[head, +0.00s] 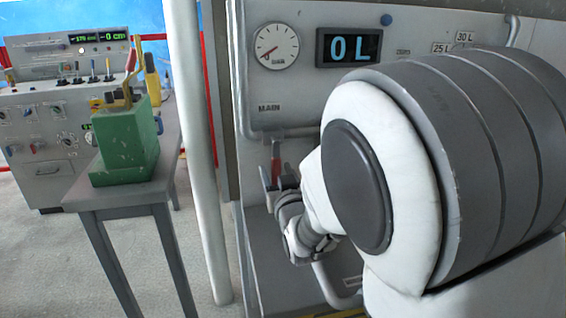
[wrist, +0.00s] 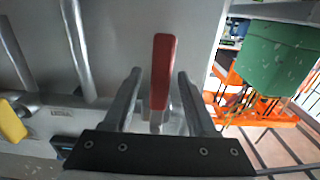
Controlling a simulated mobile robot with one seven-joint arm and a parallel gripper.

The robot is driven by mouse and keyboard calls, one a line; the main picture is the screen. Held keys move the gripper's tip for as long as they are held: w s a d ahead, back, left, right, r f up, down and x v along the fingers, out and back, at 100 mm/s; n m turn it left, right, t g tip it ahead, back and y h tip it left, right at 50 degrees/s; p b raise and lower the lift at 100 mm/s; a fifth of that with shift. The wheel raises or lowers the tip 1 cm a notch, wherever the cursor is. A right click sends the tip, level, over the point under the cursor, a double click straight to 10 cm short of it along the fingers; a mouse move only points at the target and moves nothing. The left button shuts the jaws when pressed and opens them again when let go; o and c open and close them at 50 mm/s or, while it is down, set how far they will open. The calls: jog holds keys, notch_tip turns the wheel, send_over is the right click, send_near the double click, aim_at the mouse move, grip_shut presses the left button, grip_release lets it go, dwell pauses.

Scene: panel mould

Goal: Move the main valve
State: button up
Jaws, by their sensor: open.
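The main valve has a red lever handle (head: 276,170), below the MAIN label (head: 269,107) on the grey panel. In the wrist view the red handle (wrist: 163,70) stands upright between the two fingers of my gripper (wrist: 159,76). The fingers are apart, with a gap showing on each side of the handle. The valve body at the handle's base is partly hidden by my gripper. In the head view my gripper (head: 275,180) is at the valve, and my arm covers much of the panel's right side.
A round gauge (head: 276,46) and a display reading 0 L (head: 349,47) are above. A yellow handle (wrist: 12,122) is at the wrist view's left edge. Pipes (wrist: 78,45) run beside the valve. A green block (head: 125,145) stands on a grey table (head: 118,198) at left, beyond a white post (head: 195,150).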

jog(key=shift+w, duration=0.15)
grip_shut()
dwell(0.4)
dwell(1.1)
